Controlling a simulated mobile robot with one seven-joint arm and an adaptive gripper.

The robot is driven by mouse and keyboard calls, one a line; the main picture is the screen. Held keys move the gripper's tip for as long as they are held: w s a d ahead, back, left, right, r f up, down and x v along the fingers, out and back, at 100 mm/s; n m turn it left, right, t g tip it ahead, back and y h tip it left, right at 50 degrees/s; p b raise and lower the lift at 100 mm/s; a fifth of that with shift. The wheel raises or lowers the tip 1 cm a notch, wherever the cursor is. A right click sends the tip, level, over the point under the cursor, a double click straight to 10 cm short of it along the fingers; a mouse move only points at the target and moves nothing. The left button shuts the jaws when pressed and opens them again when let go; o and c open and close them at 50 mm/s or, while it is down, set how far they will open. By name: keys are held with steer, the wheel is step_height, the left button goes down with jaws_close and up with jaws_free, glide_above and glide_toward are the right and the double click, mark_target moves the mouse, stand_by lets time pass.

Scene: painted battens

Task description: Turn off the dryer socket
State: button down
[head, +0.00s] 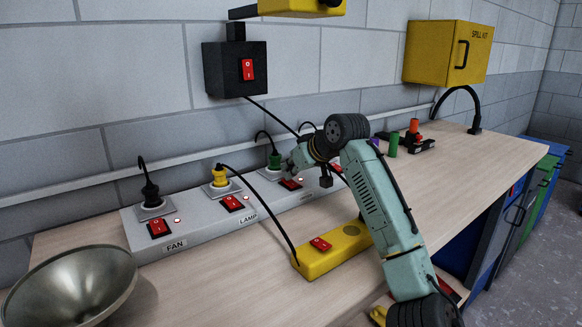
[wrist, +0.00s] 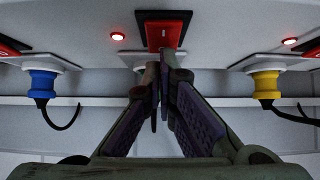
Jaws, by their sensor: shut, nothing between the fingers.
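A long grey power strip (head: 205,230) on the bench has a row of sockets, each with a plug and a red rocker switch. The green plug's red switch (head: 290,184) has a lit red lamp (head: 301,180); its label I cannot read. My gripper (head: 290,167) is shut and empty, over this switch and beside the green plug (head: 274,160). In the wrist view, my gripper's fingertips (wrist: 162,66) are close below the red switch (wrist: 165,36), whose lamp (wrist: 118,36) glows. Contact I cannot tell. The fingers hide the green plug there.
The FAN switch (head: 159,228) and LAMP switch (head: 232,203) stand to the left. A blue plug (wrist: 41,84) and yellow plug (wrist: 266,84) flank my fingers. A yellow switch box (head: 335,252) with a cable lies in front. A metal bowl (head: 70,285) is at front left.

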steer(key=shift+w+a+r+p, duration=0.1)
steer(key=shift+a+r+p, duration=0.1)
steer(key=shift+p, duration=0.45)
steer(key=shift+d+f, duration=0.1)
steer(key=shift+f, duration=0.25)
steer(key=shift+b, duration=0.3)
steer(key=shift+s+d+f, duration=0.1)
steer(key=shift+s+d, duration=0.45)
steer(key=shift+s, duration=0.1)
